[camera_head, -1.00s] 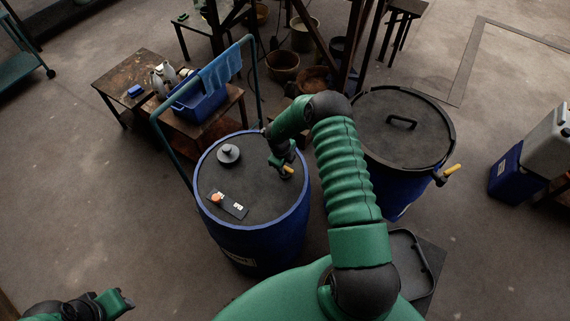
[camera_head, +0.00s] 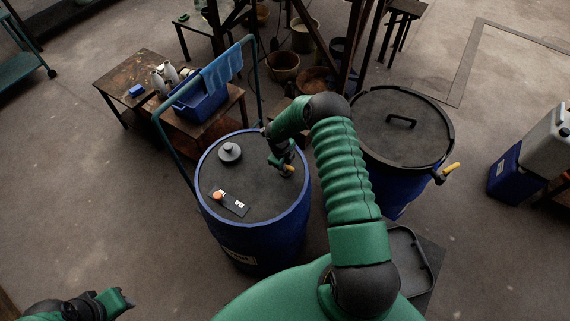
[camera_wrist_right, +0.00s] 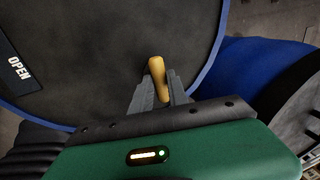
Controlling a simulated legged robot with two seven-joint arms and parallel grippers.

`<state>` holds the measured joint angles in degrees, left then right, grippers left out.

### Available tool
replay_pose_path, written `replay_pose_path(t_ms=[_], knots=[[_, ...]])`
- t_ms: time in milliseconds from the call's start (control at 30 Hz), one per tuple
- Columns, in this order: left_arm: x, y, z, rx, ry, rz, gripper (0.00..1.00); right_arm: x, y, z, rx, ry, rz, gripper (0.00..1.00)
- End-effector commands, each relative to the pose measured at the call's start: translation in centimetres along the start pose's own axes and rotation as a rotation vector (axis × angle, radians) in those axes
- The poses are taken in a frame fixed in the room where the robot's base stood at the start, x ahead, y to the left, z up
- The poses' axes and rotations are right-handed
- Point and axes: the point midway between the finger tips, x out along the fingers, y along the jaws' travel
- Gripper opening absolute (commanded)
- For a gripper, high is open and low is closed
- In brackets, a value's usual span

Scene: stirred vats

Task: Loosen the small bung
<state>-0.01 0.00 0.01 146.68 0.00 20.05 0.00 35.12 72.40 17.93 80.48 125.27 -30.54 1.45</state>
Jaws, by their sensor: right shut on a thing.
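A blue vat (camera_head: 240,262) with a dark round lid (camera_head: 246,178) stands in the middle of the head view. My right gripper (camera_head: 288,168) is over the right part of this lid, near the rim. It is shut on a yellow bar, seen between the fingers in the right wrist view (camera_wrist_right: 158,78); it looks like the small bung's handle. The bar's foot and any opening under it are hidden. A larger black bung (camera_head: 229,153) sits on the lid at the upper left. My left gripper (camera_head: 124,299) is at the lower left, away from the vat; its jaws are unclear.
A label strip (camera_head: 235,206) with an orange spot lies on the lid; it reads OPEN in the wrist view. A second lidded vat (camera_head: 400,135) stands at right. A cart with a blue bin (camera_head: 205,103) is behind. Open floor lies to the left.

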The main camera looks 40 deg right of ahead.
Motion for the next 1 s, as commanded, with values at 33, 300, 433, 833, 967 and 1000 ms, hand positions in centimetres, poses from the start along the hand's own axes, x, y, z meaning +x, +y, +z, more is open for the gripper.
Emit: replay_pose_path(t_ms=[33, 300, 433, 833, 967, 1000], knots=[[0.0, 0.0, 0.0, 0.0, 0.0, 0.0, 0.36, 0.3, 0.1, -0.5, -0.005, 0.011, 0.003, 0.0], [-0.4, 0.0, -0.1, 0.0, 0.0, 0.0, 0.36, 0.2, 0.2, -0.6, -0.094, -0.009, 0.006, 0.0], [-0.7, 0.0, -0.2, 0.0, 0.0, 0.0, 0.36, 0.2, 0.2, -0.7, -0.183, -0.025, 0.008, 0.0], [-2.1, 0.0, -0.5, 0.0, 0.0, 0.0, 0.36, 0.2, 0.1, -1.0, -0.544, -0.097, 0.01, 0.0], [-2.5, 0.0, -0.6, 0.0, 0.0, 0.0, 0.36, 0.3, 0.1, -1.0, -0.664, -0.121, 0.011, 0.0], [-2.6, 0.0, -0.6, 0.0, 0.0, 0.0, 0.36, 0.3, 0.1, -1.0, -0.702, -0.129, 0.011, 0.0]])
